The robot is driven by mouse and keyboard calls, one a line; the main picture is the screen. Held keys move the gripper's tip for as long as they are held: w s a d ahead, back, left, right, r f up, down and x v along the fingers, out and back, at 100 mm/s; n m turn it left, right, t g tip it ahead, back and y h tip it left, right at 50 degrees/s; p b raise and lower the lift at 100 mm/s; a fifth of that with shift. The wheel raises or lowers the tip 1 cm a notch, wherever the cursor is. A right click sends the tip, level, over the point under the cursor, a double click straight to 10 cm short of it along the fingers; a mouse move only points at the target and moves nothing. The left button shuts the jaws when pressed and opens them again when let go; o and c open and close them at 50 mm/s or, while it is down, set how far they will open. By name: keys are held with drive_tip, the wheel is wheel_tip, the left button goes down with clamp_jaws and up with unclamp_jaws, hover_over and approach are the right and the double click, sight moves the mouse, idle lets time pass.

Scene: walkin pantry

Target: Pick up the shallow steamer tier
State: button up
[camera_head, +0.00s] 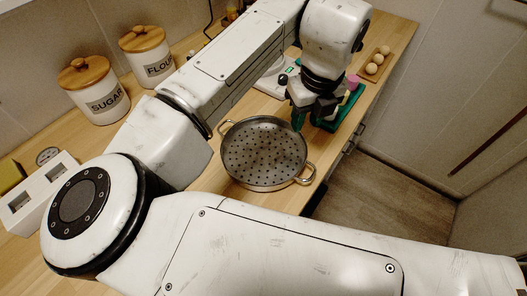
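The shallow steamer tier (262,152) is a round grey metal pan with a perforated base and two loop handles. It sits on the wooden counter, with one handle at its upper left and the other at its lower right near the counter's front edge. My gripper (312,119) points down just beyond the tier's upper right rim, with green fingertips. It looks close to the rim, but I cannot tell whether it touches it. The finger gap is too small and partly hidden to read. My arm crosses the view and hides part of the counter.
Sugar (95,88) and flour (147,55) canisters stand at the back left. A white holder (38,190) is at the left edge. A green tray (347,108) with a pink item (353,82) lies right of my gripper. Eggs (378,60) sit farther back. The counter (398,38) ends above open floor.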

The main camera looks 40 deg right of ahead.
sight(302, 137)
drive_tip(key=shift+a+f, duration=0.15)
drive_tip(key=shift+f, duration=2.2)
drive_tip(key=shift+c, duration=0.4)
clamp_jaws()
